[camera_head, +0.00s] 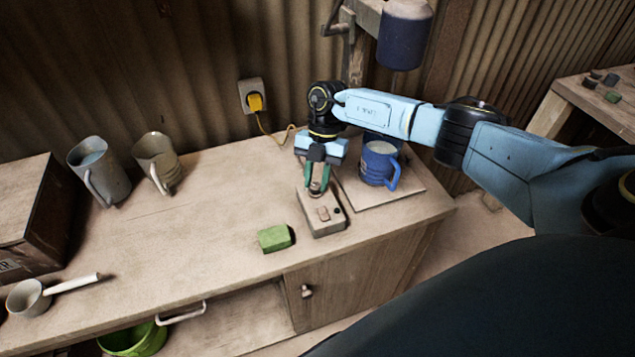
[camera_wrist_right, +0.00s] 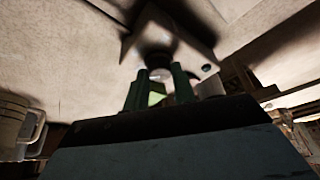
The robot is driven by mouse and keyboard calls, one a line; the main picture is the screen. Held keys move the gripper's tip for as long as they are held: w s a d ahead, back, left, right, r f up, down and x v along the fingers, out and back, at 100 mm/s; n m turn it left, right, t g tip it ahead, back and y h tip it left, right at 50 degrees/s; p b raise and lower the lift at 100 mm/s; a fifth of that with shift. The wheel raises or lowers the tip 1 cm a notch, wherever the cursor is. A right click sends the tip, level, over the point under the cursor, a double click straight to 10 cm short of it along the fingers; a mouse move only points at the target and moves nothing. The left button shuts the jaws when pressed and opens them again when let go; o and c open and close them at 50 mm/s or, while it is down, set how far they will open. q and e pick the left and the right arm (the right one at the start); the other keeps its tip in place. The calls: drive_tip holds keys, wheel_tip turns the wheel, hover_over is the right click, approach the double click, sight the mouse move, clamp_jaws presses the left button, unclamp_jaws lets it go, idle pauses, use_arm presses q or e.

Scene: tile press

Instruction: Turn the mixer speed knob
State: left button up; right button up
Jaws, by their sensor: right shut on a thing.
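The mixer's control box (camera_head: 325,221) is a small pale block on the bench, with a reddish switch on its top. The speed knob (camera_head: 316,187) sits at the box's far end, mostly hidden by my gripper. My right gripper (camera_head: 318,188) points down over the box, its green fingers shut on the knob. In the right wrist view, the fingers (camera_wrist_right: 160,88) close around the knob (camera_wrist_right: 160,74), a round pale-topped piece with a dark base. The mixer's dark motor (camera_head: 404,34) hangs on a stand above a blue mug (camera_head: 379,163). My left gripper is not in view.
A green block (camera_head: 275,238) lies left of the box. Two grey jugs (camera_head: 98,171) (camera_head: 158,162) stand at the back left. A ladle-like pan (camera_head: 29,298) lies at the front left. A yellow plug (camera_head: 255,102) is in the wall socket. The bench middle is clear.

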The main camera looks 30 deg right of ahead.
drive_tip(key=shift+w+a+n+g+h+b, duration=0.1)
drive_tip(key=shift+n+g+h+b, duration=0.25)
drive_tip(key=shift+n, duration=0.45)
drive_tip(key=shift+n+g+h+b, duration=0.15)
drive_tip(key=shift+n+b, duration=0.3)
drive_tip(key=shift+n, duration=0.35)
drive_tip(key=o, duration=1)
drive_tip(key=shift+r, duration=0.1)
drive_tip(key=b+v, duration=0.1)
drive_tip(key=v, duration=1.2)
drive_tip(key=shift+r, duration=0.1)
